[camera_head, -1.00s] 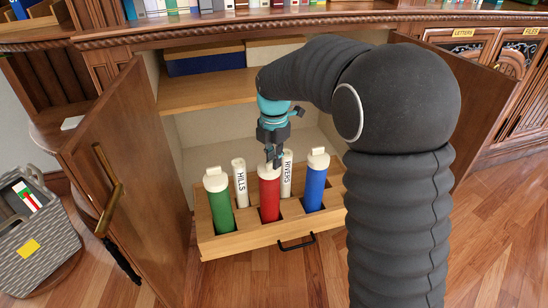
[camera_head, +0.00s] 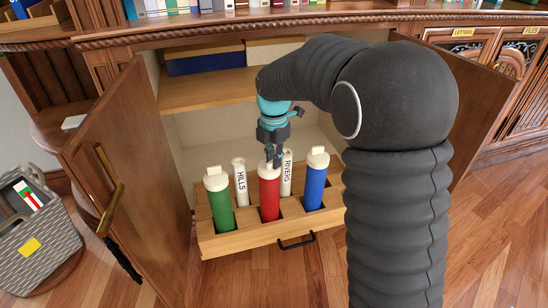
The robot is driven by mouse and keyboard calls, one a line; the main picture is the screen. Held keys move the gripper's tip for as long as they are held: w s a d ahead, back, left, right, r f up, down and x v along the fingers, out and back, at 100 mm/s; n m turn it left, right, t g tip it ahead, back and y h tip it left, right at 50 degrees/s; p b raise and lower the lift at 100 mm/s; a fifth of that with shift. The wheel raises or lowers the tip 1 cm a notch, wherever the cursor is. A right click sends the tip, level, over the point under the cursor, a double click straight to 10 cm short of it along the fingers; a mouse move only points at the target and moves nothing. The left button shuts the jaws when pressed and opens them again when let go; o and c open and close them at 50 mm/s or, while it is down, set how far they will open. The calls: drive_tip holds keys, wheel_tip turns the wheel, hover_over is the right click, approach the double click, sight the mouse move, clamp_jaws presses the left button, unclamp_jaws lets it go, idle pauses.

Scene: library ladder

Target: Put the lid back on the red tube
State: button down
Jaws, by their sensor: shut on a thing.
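The red tube (camera_head: 269,199) stands upright in the middle front slot of the pulled-out wooden rack (camera_head: 235,244). A white lid (camera_head: 267,172) is at its top, and my gripper (camera_head: 273,163) is directly above with its fingers at the lid, shut on it. The fingers hide part of the lid, and I cannot tell whether it is fully seated. A green tube (camera_head: 219,207) with a white lid stands to the left, and a blue tube (camera_head: 315,187) with a white lid stands to the right.
White rolls marked HILLS (camera_head: 240,182) and RIVERS (camera_head: 287,172) stand behind the tubes, close to my gripper. Open cabinet doors flank the rack, the left one (camera_head: 125,165) in full view. A grey basket (camera_head: 35,245) is at far left.

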drive_tip(key=c, duration=0.7)
unclamp_jaws()
drive_tip(key=shift+o, duration=0.2)
drive_tip(key=shift+r+p, duration=2.95)
drive_tip(key=shift+r, duration=0.6)
clamp_jaws()
